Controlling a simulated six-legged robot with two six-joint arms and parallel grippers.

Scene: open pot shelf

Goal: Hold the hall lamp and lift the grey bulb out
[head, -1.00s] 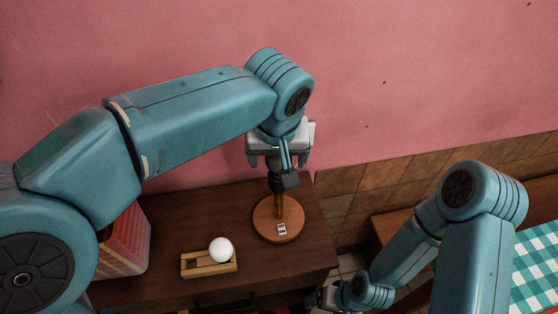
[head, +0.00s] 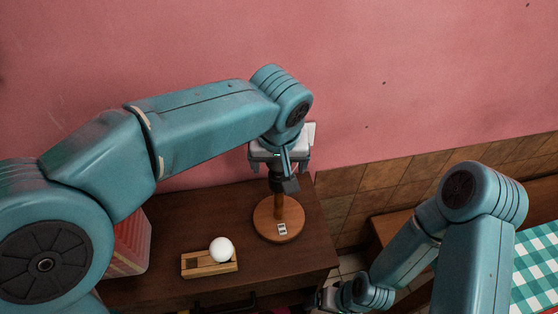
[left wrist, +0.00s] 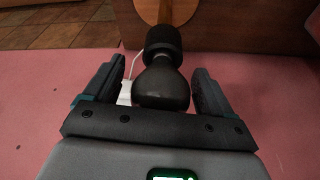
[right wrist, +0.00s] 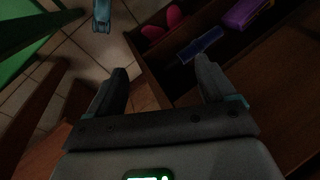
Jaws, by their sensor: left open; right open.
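The hall lamp has a round wooden base (head: 270,230), a wooden stem and a dark socket (head: 285,184); it stands upright on the dark cabinet. The grey bulb (left wrist: 161,88) sits in the socket in the left wrist view; my gripper mostly hides it in the head view. My left gripper (left wrist: 159,68) is open, its fingers on both sides of the bulb with gaps showing. My right gripper (right wrist: 160,66) is open and empty, low beside the cabinet, away from the lamp. A white bulb (head: 221,249) rests on a wooden holder (head: 196,269) left of the lamp.
A red patterned box (head: 133,243) stands at the cabinet's left, partly behind my left arm. The pink wall is close behind the lamp. An open compartment with pink items (right wrist: 163,23), a blue item (right wrist: 201,45) and a purple item (right wrist: 247,12) lies beyond my right gripper.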

